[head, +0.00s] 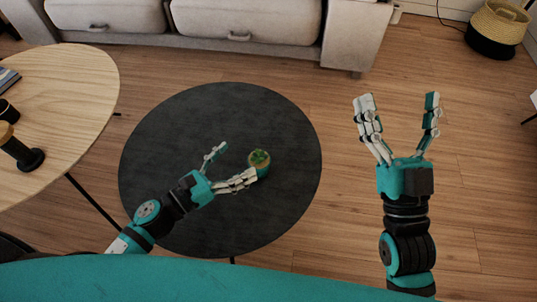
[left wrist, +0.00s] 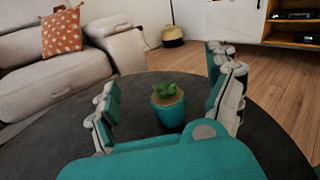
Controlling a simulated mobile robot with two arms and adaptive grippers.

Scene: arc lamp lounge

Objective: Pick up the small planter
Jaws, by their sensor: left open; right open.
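The small planter (head: 259,163) is a teal pot with a green plant in it, standing upright on the round dark table (head: 190,115). In the left wrist view the planter (left wrist: 168,107) stands ahead of the palm, between the spread fingers, with dark tabletop around it. My left gripper (head: 236,165) is open over the table, just left of the planter. Its lower fingers reach close to the pot in the head view; I cannot tell whether they touch it. My right gripper (head: 400,112) is open and empty, over the wooden floor right of the table.
A light wooden table (head: 75,85) at the left holds a dark spool-like object (head: 20,150) and a book. A grey sofa (head: 240,20) stands behind the dark table. A basket (head: 497,28) is at the back right. The dark tabletop is otherwise clear.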

